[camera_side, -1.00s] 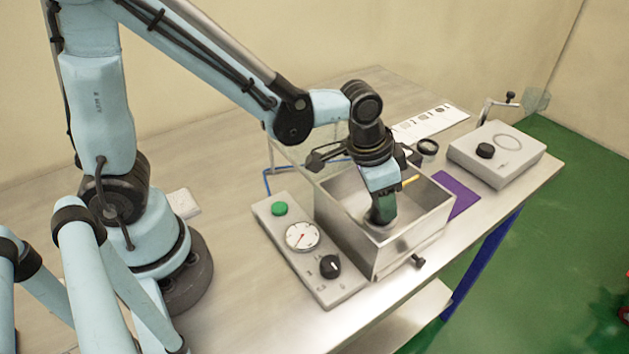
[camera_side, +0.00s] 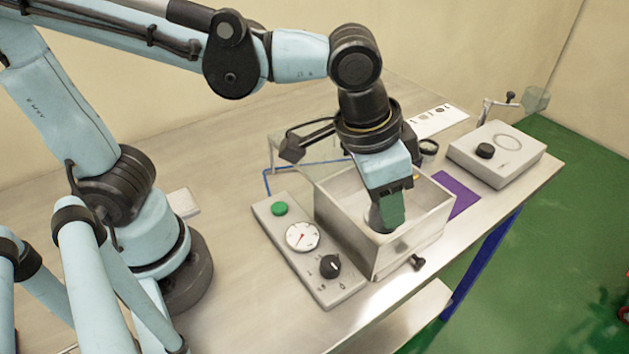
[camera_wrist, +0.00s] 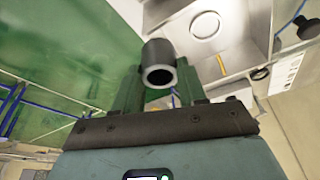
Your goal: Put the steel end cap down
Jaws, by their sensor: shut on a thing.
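My gripper (camera_side: 390,212) is over the open metal box (camera_side: 408,248), tilted slightly, with its green fingers pointing down. In the wrist view my gripper (camera_wrist: 158,85) is shut on a dark grey, hollow-ended round piece, which I take as the steel end cap (camera_wrist: 158,52). In the side view the end cap (camera_side: 377,219) shows as a dark shape by the fingertips, partly hidden by them. The box floor with a ring-shaped mark shows in the wrist view (camera_wrist: 205,25), apart from the cap in the picture. I cannot tell the exact height of the cap.
A control panel (camera_side: 290,258) with a green button, a gauge and a black knob stands left of the box. A purple mat (camera_side: 462,190) lies to its right. A grey unit (camera_side: 510,165) with a black knob stands farther right.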

